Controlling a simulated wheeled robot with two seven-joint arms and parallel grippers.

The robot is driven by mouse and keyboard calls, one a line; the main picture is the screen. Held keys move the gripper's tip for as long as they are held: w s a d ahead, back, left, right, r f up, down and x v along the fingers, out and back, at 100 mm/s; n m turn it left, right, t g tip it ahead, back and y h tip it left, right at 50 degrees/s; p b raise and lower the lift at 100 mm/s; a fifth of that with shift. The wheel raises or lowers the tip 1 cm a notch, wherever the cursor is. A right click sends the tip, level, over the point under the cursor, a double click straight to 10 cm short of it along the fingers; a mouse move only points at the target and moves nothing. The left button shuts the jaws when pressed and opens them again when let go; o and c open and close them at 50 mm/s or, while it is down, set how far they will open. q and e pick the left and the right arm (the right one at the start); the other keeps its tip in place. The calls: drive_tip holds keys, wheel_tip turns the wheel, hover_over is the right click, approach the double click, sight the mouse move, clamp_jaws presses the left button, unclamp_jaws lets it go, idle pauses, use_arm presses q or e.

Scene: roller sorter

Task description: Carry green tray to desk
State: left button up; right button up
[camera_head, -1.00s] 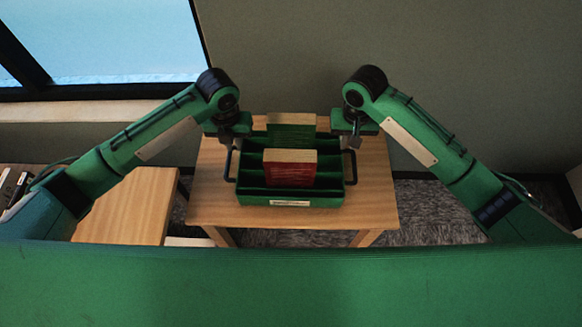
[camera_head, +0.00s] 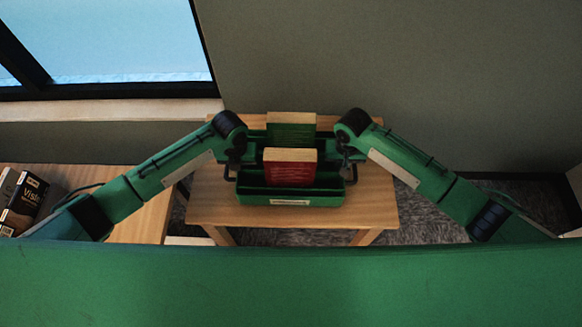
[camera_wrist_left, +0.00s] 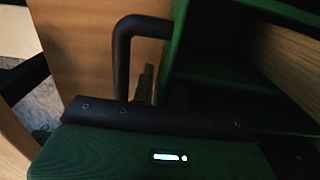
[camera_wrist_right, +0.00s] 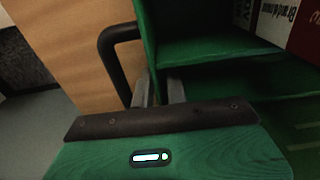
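The green tray (camera_head: 324,200) sits on a small wooden table (camera_head: 372,205), with a red book (camera_head: 290,167) and a green book (camera_head: 291,128) upright in it. Black handles stick out at both sides. My left gripper (camera_head: 234,172) is down at the left handle, which shows in the left wrist view (camera_wrist_left: 122,50). My right gripper (camera_head: 347,172) is down at the right handle, seen in the right wrist view (camera_wrist_right: 108,50). Both pairs of fingers look apart, close beside the handles and the tray's side walls. The fingertips are partly hidden, and no grip on a handle shows.
Another wooden surface (camera_head: 140,228) lies at the left, with dark boxes or books (camera_head: 25,204) at its far left. A wall (camera_head: 420,80) and a window (camera_head: 120,40) stand behind. Carpet (camera_head: 420,210) shows right of the small table.

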use_arm(q)
clamp_jaws()
use_arm(e)
clamp_jaws()
use_arm(q)
drive_tip(key=shift+w+r, duration=0.1)
use_arm(e)
drive_tip(key=shift+w+r, duration=0.1)
use_arm(q)
drive_tip(key=shift+r, duration=0.1)
